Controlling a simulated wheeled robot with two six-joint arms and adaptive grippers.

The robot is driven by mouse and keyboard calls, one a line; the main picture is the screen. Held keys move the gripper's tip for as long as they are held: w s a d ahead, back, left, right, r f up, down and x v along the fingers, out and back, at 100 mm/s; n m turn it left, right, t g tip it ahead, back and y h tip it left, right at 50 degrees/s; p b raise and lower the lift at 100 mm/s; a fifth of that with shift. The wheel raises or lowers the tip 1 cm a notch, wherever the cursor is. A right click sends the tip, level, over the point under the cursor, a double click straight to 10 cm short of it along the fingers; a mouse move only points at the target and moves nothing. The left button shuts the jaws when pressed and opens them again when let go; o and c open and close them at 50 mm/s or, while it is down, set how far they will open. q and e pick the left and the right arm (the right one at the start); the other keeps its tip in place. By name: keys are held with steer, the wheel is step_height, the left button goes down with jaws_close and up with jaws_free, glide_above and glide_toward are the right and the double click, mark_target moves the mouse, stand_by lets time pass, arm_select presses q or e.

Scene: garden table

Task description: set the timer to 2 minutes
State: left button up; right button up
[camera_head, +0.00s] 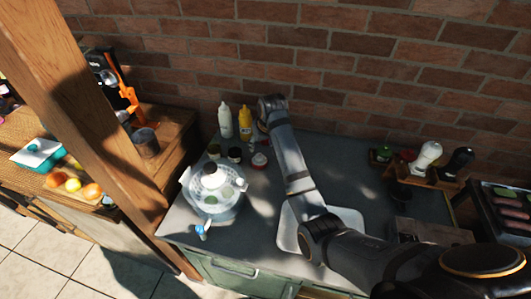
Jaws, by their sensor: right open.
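My right arm comes in from the lower right and reaches across the counter towards the brick wall. My right gripper (263,127) is at its far end, small and partly hidden by the wrist; it is open, and I see nothing held in it. A small blue and white item (202,231) is at the counter's front left edge. My left gripper is not in view.
A clear bowl with a lid (212,190) stands at the counter's left. A white bottle (225,120), a yellow bottle (245,122) and dark jars (235,155) stand behind it. A white board (345,216) lies partly under my arm. A wooden post (95,110) rises at left.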

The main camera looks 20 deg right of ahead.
mark_target(260, 156)
steer(key=p+x, duration=0.1)
steer(key=x, duration=0.8)
steer(key=shift+p, duration=0.3)
steer(key=shift+w+d+f, duration=0.1)
steer(key=shift+d+f, duration=0.05)
steer(key=shift+f, duration=0.45)
steer(key=c, duration=1.1)
steer(key=shift+r+m+p, duration=0.15)
steer(key=shift+m+p, duration=0.15)
steer(key=shift+p, duration=0.2)
steer(key=shift+c, duration=0.2)
steer(key=o, duration=1.1)
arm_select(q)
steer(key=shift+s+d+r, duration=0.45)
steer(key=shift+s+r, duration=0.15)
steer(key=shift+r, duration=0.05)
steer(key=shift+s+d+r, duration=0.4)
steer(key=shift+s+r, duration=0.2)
arm_select(e)
steer(key=shift+o, duration=0.2)
